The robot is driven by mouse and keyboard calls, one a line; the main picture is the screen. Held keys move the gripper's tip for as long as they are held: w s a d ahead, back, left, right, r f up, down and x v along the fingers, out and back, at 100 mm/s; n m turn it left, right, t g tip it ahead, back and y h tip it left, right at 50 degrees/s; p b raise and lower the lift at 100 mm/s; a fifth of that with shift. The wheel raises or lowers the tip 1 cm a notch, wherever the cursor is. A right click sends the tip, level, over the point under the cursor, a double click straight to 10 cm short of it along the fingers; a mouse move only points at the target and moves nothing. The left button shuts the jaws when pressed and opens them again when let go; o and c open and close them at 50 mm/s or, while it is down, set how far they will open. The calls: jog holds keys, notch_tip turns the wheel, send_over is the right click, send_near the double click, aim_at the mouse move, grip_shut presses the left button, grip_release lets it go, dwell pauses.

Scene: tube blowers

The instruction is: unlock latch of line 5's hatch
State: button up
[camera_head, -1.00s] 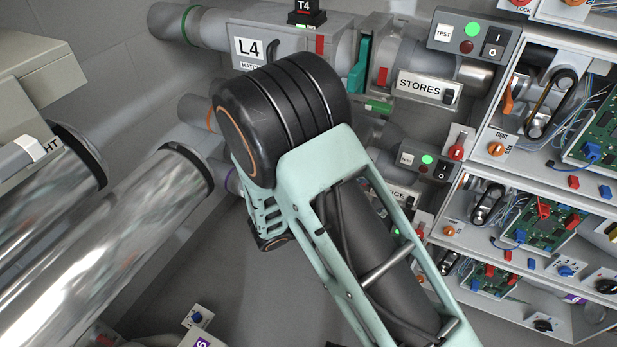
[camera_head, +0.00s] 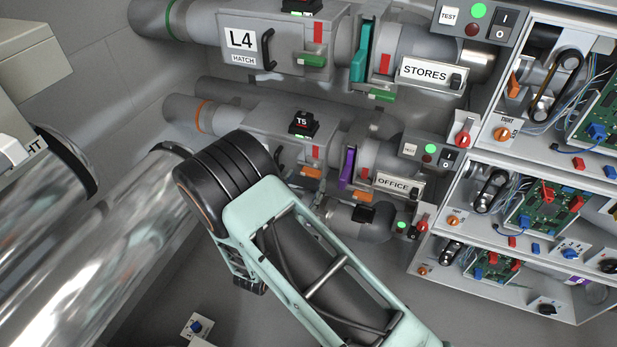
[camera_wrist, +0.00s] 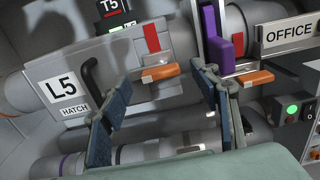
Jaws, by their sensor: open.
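Line 5's hatch, a grey cover with an "L5 HATCH" label (camera_wrist: 63,95), fills the left of the wrist view. A black handle (camera_wrist: 95,80) stands on it. The hatch's orange latch (camera_wrist: 160,72) sits at its right edge, under a red strip. It also shows in the head view (camera_head: 311,172), where my arm hides part of the hatch. My gripper (camera_wrist: 163,82) is open, its two blue-grey fingers apart.
A purple gate (camera_wrist: 222,47) and a second orange lever (camera_wrist: 250,78) are close by the right finger. The "OFFICE" sign (camera_wrist: 291,34) is farther right. Line 4's hatch (camera_head: 284,32) with a green latch (camera_head: 311,61) lies above. Shelves with circuit boards (camera_head: 547,208) stand right.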

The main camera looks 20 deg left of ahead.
aim_at(309, 175)
jog(key=shift+w+d, duration=0.15)
jog(key=shift+w, duration=1.35)
jog(key=shift+c, duration=0.4)
jog(key=c, duration=1.1)
